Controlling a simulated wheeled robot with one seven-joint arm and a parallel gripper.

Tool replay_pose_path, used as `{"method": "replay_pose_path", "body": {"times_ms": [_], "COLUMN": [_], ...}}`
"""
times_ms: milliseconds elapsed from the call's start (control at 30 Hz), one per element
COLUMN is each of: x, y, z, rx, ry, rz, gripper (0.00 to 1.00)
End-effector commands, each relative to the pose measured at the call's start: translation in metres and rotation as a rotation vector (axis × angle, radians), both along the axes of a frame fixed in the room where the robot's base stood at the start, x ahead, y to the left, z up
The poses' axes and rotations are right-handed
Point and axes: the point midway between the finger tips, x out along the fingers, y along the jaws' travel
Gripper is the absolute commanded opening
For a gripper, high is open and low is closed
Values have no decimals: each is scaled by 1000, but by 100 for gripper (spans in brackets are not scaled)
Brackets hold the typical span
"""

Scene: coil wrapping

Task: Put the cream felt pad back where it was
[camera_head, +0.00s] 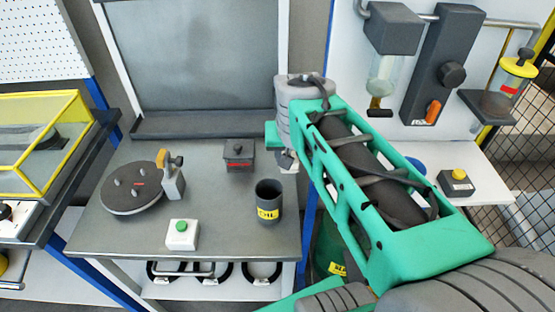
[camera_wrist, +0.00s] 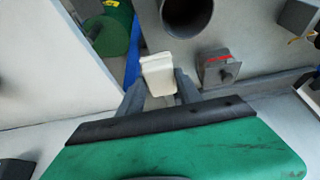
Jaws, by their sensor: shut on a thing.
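The cream felt pad (camera_wrist: 158,74) is a pale block held between the two grey fingers of my gripper (camera_wrist: 159,88) in the wrist view. My gripper (camera_head: 287,162) is shut on it. In the head view my gripper hangs near the back right part of the grey table (camera_head: 220,258), and only a little of the pad may show there. My green arm hides much of the space to its right. Whether the pad touches anything below cannot be told.
A dark labelled cup (camera_head: 268,207) stands just in front of my gripper. A small dark box with a red stripe (camera_head: 238,157) is to its left. A round pegged plate (camera_head: 133,190) and a green-button box (camera_head: 182,236) stand further left. The table middle is clear.

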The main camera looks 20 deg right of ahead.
Motion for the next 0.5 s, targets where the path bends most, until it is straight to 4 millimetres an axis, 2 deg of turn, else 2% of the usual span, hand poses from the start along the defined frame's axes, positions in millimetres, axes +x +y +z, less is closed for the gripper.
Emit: {"method": "replay_pose_path", "body": {"times_ms": [367, 500], "x": [75, 93], "y": [-13, -16], "z": [-33, -58], "rx": [1, 2], "ry": [6, 7], "rz": [1, 1], "gripper": [3, 3]}}
